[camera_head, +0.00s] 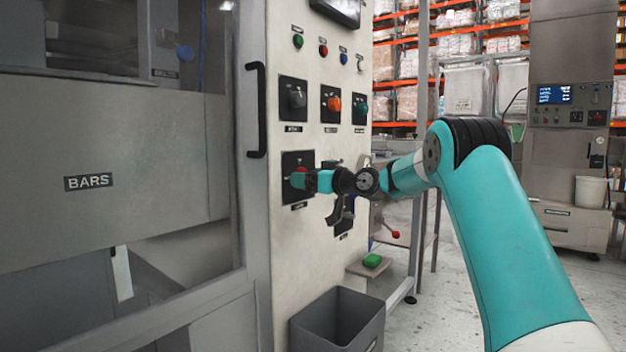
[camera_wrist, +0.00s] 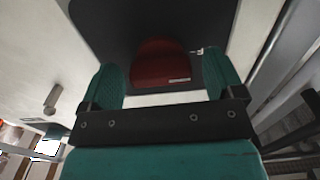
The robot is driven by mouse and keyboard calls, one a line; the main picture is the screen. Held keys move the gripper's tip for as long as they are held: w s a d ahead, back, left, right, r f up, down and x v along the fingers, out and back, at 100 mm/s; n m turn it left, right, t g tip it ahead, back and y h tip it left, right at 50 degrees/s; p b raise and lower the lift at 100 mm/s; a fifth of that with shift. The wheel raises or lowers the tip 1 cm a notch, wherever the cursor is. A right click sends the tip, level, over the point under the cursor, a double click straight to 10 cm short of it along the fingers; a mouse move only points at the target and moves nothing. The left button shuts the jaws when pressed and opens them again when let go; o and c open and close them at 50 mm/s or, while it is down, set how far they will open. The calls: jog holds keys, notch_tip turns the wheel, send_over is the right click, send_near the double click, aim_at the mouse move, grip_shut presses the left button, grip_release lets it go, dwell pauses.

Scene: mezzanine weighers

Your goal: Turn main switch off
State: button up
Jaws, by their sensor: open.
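A red rotary knob on a black plate (camera_head: 290,162), low on the pale control panel, appears to be the main switch; its label is too small to read. In the head view my gripper (camera_head: 304,181) is at the knob and hides most of it. In the wrist view the red knob (camera_wrist: 160,65) lies between the two teal fingers of my gripper (camera_wrist: 165,75). The fingers are open, one on each side, with a visible gap to the knob.
Black (camera_head: 293,97), orange (camera_head: 334,104) and teal (camera_head: 360,110) knobs sit above on the panel. A black door handle (camera_head: 256,110) stands out to the left. A grey bin (camera_head: 338,322) and a green block (camera_head: 372,260) are below. Open floor lies to the right.

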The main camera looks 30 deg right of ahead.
jog(key=v, duration=1.7)
jog(key=shift+s, duration=0.2)
jog(key=shift+d, duration=0.1)
jog(key=a+f+n+g+y, duration=0.1)
jog(key=a+f+g+y, duration=0.2)
jog(key=a, duration=1.1)
jog(key=s+a+f+n+g, duration=0.1)
jog(key=s+a+f+g, duration=0.3)
jog(key=a, duration=0.4)
jog(key=s+a+f+g, duration=0.1)
jog(key=s+a+g, duration=0.3)
jog(key=s+a, duration=0.3)
jog(key=s+a+f+n+g+h, duration=0.1)
jog(key=s+a+f+g+h, duration=0.25)
jog(key=s, duration=0.65)
jog(key=s+a+f+g+h, duration=0.2)
jog(key=s+a+f+g, duration=0.15)
jog(key=s, duration=0.65)
notch_tip(320, 180, up, 29)
jog(key=w+t+p, duration=0.1)
jog(key=p, duration=2.8)
jog(key=shift+d, duration=0.4)
jog(key=shift+y, duration=0.25)
jog(key=shift+c, duration=0.2)
